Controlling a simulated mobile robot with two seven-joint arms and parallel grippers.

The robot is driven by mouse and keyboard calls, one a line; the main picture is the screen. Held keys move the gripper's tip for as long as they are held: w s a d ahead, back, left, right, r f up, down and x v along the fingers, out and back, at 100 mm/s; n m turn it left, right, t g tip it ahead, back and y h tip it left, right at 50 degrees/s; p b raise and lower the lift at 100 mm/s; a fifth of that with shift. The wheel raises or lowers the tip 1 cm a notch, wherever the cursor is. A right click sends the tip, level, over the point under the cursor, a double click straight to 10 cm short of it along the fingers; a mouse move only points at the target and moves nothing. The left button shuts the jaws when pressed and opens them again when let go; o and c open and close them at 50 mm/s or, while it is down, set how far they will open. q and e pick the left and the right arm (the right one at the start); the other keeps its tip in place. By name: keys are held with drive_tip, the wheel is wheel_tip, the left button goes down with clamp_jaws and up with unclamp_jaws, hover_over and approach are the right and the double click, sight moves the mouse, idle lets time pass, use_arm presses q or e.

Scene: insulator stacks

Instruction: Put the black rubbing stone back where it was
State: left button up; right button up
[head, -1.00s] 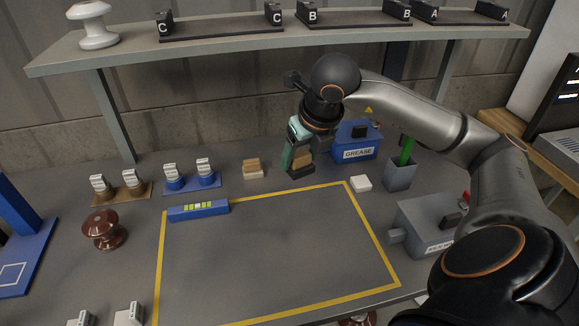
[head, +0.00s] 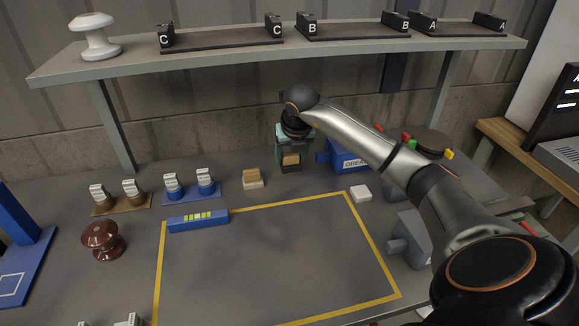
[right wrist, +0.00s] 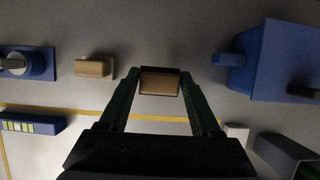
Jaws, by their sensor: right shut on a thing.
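The black rubbing stone (head: 289,169) has a dark base with a tan wooden block on top. My right gripper (head: 290,158) is shut on it, at the back of the bench, left of the blue grease box. In the right wrist view the stone (right wrist: 160,83) sits between the two fingertips, its wooden top facing the camera. I cannot tell whether its base touches the bench. A similar stone with a pale base (head: 253,184) stands just to its left, apart from it; it also shows in the right wrist view (right wrist: 95,67). My left gripper is not in view.
The blue grease box (head: 350,156) is close on the right. Blue and brown cup stands are on the left. The shelf (head: 290,60) runs above, behind my gripper.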

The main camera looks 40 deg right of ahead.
sight(290, 165)
drive_tip(key=shift+w+d+f, duration=0.15)
drive_tip(key=shift+w+f, duration=0.15)
drive_tip(key=shift+f, duration=0.05)
drive_tip(key=shift+w+d+f, duration=0.1)
drive_tip(key=shift+w+f, duration=0.05)
drive_tip(key=shift+f, duration=1.55)
drive_tip(key=shift+f, duration=0.15)
drive_tip(key=o, duration=1.3)
drive_tip(key=shift+r, duration=0.4)
drive_tip(key=v, duration=1.1)
drive_tip(key=shift+s+r+p, duration=0.25)
drive_tip(key=shift+p, duration=0.15)
